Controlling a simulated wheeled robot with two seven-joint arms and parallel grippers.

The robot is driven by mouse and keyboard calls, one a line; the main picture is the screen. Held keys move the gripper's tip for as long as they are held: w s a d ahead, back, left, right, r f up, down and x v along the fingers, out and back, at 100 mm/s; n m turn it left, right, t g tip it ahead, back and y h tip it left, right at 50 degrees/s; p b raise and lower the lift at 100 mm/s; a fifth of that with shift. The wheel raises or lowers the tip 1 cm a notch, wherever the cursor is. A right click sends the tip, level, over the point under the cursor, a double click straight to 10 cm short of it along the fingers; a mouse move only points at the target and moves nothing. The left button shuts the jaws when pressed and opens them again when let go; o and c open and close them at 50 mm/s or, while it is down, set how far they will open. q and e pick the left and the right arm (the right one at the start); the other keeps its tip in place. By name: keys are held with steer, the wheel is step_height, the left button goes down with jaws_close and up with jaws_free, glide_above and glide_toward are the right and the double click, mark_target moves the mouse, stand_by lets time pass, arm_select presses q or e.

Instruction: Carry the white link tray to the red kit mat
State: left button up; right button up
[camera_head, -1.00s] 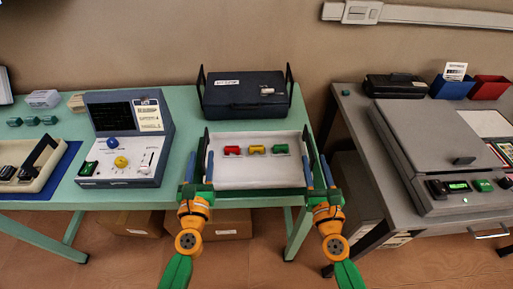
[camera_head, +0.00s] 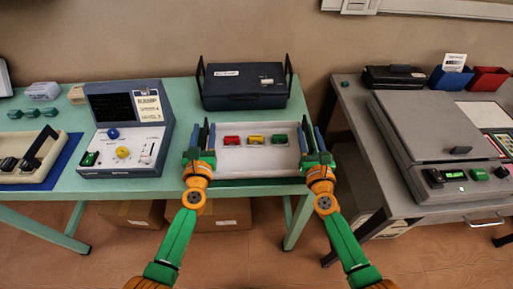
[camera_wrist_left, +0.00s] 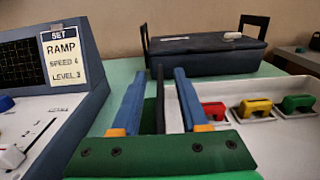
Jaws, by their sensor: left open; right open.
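The white link tray (camera_head: 260,166) sits near the front edge of the green table, with red (camera_head: 232,140), yellow (camera_head: 256,140) and green (camera_head: 279,139) links in a row in it. My left gripper (camera_head: 201,138) is open at the tray's left end. In the left wrist view, its blue fingers (camera_wrist_left: 160,80) stand on either side of a dark upright handle part; I cannot tell whether they touch it. My right gripper (camera_head: 314,140) is open at the tray's right end. The grippers partly hide both ends. I cannot clearly identify the red kit mat; a red-edged sheet (camera_head: 509,137) shows at the far right.
A dark handled case (camera_head: 243,93) stands right behind the tray. A console with knobs (camera_head: 125,130) is to the left. Across a gap, a grey table holds a large grey device (camera_head: 432,125) and blue (camera_head: 450,79) and red (camera_head: 489,79) bins.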

arm_select(q)
jaws_close()
arm_select(e)
jaws_close()
stand_by(1.0)
